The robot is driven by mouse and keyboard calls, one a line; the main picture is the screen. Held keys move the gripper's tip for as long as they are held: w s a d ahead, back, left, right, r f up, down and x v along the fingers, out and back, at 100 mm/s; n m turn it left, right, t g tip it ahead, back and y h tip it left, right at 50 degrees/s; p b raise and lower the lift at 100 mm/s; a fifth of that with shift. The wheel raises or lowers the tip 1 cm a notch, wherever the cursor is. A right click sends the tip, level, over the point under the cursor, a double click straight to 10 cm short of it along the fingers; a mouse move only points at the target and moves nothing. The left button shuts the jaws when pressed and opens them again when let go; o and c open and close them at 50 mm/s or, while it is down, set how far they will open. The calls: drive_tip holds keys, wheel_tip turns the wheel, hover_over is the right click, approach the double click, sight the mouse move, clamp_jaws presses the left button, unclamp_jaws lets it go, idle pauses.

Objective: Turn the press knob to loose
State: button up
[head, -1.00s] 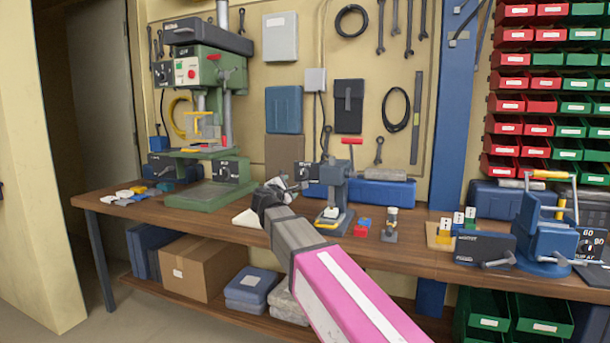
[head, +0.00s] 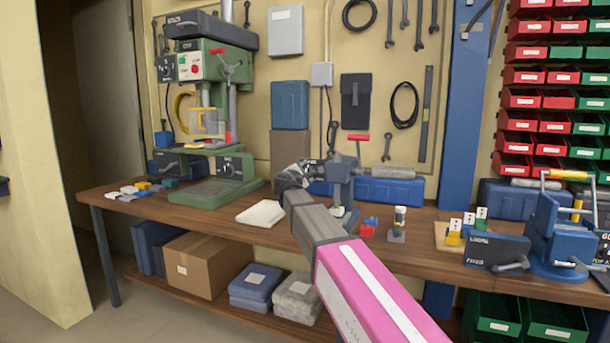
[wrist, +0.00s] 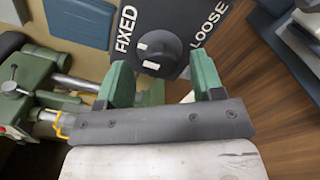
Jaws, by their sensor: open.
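The press (head: 341,182) with a red handle stands on the bench, and its dark panel (head: 312,171) is partly hidden behind my gripper (head: 291,178) in the head view. In the wrist view, the panel (wrist: 185,14) reads FIXED on the left and LOOSE on the right. The round black press knob (wrist: 158,50) sits between these words. It carries white marks, one of them on the side towards FIXED. My gripper (wrist: 162,75) is open, its green fingers either side of the knob's lower edge. I cannot tell whether they touch it.
A green drill press (head: 205,110) stands to the left. Small red and blue blocks (head: 368,226) and a small bottle (head: 398,222) are right of the press.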

drive_tip(key=shift+w+d, duration=0.15)
drive_tip(key=shift+w, duration=0.25)
drive_tip(key=c, duration=0.9)
drive_tip(key=shift+m, duration=0.4)
drive_tip(key=m, duration=2.2)
drive_tip(key=shift+s+d+r+m, duration=0.1)
drive_tip(key=shift+m, duration=0.3)
